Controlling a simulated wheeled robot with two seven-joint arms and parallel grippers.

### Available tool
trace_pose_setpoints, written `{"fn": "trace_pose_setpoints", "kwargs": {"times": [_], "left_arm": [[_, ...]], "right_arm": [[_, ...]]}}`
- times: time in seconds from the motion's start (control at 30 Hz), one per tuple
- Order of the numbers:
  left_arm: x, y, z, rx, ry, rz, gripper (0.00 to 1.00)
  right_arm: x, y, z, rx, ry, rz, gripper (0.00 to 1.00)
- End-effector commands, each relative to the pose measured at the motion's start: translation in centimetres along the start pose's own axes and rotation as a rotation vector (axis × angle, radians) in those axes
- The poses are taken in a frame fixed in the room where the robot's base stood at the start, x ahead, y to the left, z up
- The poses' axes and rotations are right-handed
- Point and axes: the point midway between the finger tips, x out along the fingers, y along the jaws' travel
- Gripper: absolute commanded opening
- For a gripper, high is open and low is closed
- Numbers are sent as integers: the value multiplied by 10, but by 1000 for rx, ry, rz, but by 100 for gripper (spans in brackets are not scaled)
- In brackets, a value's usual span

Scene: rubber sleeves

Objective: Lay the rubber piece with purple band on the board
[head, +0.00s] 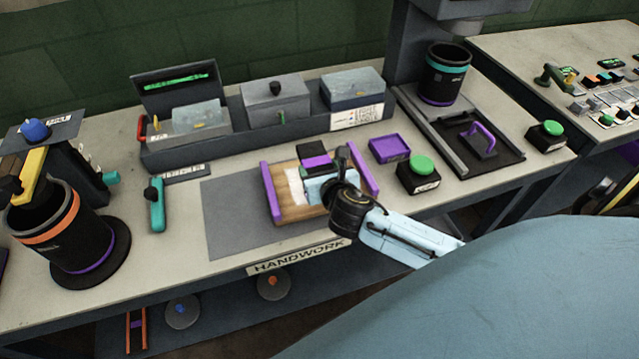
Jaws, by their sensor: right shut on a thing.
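The rubber piece with purple band (315,150) is black with a purple stripe and shows at the far edge of the board. The board (290,211) is wooden with purple side rails and a pale patch on its left part. My right gripper (328,174) is over the board's right half, shut on the rubber piece. The gripper hides the piece's near end, so I cannot tell whether the piece touches the board. My left gripper is not in view.
The board rests on a grey mat (228,222). A purple tray (390,148) and a green button (421,168) stand close on the right. Grey bins (276,100) line the back.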

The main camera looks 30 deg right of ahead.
Motion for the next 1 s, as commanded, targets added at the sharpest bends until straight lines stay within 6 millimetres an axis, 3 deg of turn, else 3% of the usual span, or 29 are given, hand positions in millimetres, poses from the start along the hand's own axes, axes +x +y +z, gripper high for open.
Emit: {"fn": "trace_pose_setpoints", "kwargs": {"times": [0.4, 0.77, 0.8, 0.97, 1.0], "left_arm": [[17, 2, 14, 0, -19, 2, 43], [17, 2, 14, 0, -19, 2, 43], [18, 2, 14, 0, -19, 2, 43], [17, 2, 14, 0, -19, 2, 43], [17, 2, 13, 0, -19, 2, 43]], "right_arm": [[18, 0, -42, 1, -2, 0, 35], [19, 0, -44, -1, -3, 1, 35], [20, 0, -46, -1, -2, 1, 65], [19, 0, -45, 0, -2, 1, 85], [19, 0, -45, 0, -2, 1, 85]]}}
